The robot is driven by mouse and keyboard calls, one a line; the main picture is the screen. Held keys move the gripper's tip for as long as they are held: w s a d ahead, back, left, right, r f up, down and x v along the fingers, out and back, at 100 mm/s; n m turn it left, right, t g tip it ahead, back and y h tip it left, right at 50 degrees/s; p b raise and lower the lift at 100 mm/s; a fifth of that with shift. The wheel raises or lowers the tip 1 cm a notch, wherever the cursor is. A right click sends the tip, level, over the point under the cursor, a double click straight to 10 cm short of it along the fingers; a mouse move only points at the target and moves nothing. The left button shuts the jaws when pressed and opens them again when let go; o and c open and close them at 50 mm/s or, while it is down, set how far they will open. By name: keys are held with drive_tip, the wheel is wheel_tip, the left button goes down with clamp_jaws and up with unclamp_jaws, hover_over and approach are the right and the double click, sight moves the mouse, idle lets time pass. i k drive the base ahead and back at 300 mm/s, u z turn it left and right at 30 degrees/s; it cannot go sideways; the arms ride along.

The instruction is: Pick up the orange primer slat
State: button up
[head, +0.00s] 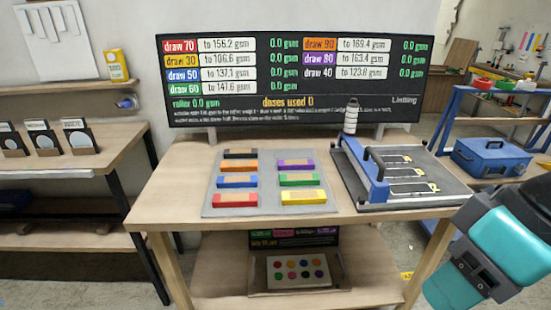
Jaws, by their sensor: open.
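The orange primer slat (238,167) appears to be the second from the back in the left column of a grey tray (262,206) on the wooden table. It lies flat, with a tan patch on its top. A black slat (240,153) lies behind it and a blue slat (238,181) in front, with a red slat (235,198) nearest. The right column holds a purple slat (296,164), a green slat (300,180) and a yellow slat (303,198). Part of my teal and dark arm shows at the lower right, away from the tray. My gripper's fingers are not visible.
A dark sign board (300,80) stands behind the table (180,205). A blue-barred device (400,180) and a white bottle (351,116) stand right of the tray. A blue toolbox (492,158) sits on the right-hand rack. The space above the slats looks clear.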

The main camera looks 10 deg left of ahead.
sight(242, 166)
drive_tip(key=z, duration=0.15)
drive_tip(key=i, duration=1.05)
drive_tip(key=u, duration=0.55)
